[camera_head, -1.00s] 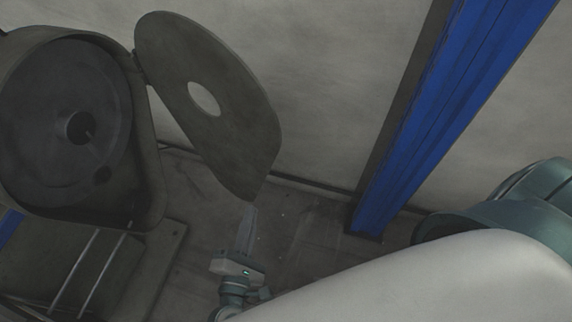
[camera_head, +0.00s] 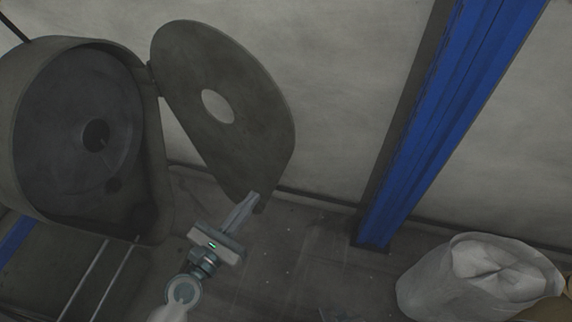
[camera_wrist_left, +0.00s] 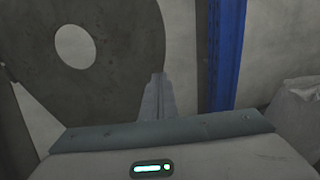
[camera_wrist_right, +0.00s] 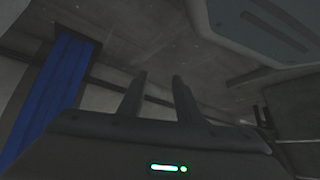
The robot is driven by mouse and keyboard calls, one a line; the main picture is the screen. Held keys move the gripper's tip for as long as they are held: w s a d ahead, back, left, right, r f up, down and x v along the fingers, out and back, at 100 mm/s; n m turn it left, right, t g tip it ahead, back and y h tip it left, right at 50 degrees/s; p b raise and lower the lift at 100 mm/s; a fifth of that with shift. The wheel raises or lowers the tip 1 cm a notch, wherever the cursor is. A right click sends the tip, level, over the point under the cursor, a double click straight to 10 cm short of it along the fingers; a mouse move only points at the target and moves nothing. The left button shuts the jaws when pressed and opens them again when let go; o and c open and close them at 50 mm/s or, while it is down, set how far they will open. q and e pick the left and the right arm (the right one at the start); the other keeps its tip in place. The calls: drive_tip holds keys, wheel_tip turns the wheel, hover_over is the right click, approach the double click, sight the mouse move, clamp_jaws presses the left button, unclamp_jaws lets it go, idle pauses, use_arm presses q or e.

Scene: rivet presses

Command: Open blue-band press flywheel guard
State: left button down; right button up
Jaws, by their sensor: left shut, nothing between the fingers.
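The flywheel guard (camera_head: 230,145), a dark flat plate with a round hole, stands swung out to the right of the press housing (camera_head: 160,185), hinged at its left edge. The dark flywheel (camera_head: 55,125) is exposed inside. A bit of blue band (camera_head: 15,238) shows at lower left. My left gripper (camera_head: 252,198) is shut and empty at the guard's lower tip; I cannot tell whether they touch. In the left wrist view the guard (camera_wrist_left: 120,55) fills the upper left, beside the shut fingers. My right gripper (camera_wrist_right: 160,78) is open and empty, seen only in its wrist view.
A blue post (camera_head: 440,125) stands against the grey wall (camera_head: 340,60) to the right. A pale sack (camera_head: 470,280) sits at lower right. Two thin rails (camera_head: 100,280) run below the housing. Floor between the guard and the post is clear.

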sight(286, 154)
drive_tip(key=shift+d, duration=0.1)
